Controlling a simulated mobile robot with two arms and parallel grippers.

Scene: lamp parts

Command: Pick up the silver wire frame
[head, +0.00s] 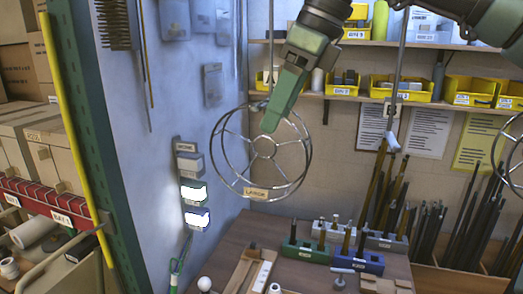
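A round silver wire frame (222,160) with spokes and a small tag reading LARGE (256,194) hangs near the middle of the head view, below a thin hanging rod (271,45). My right gripper (270,128) is green and comes down from the top right. Its fingers overlap the upper part of the frame in the picture. I cannot tell whether they touch it or how far they are spread. A second silver wire frame (498,160) is cut off by the right edge. My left gripper is not in view.
A workbench (225,255) below carries green and blue tool blocks (305,252) and small parts. Another hanging rod (399,75) with a pale end is to the right. Shelves with yellow bins (400,88) line the back wall. A green post (95,140) stands left.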

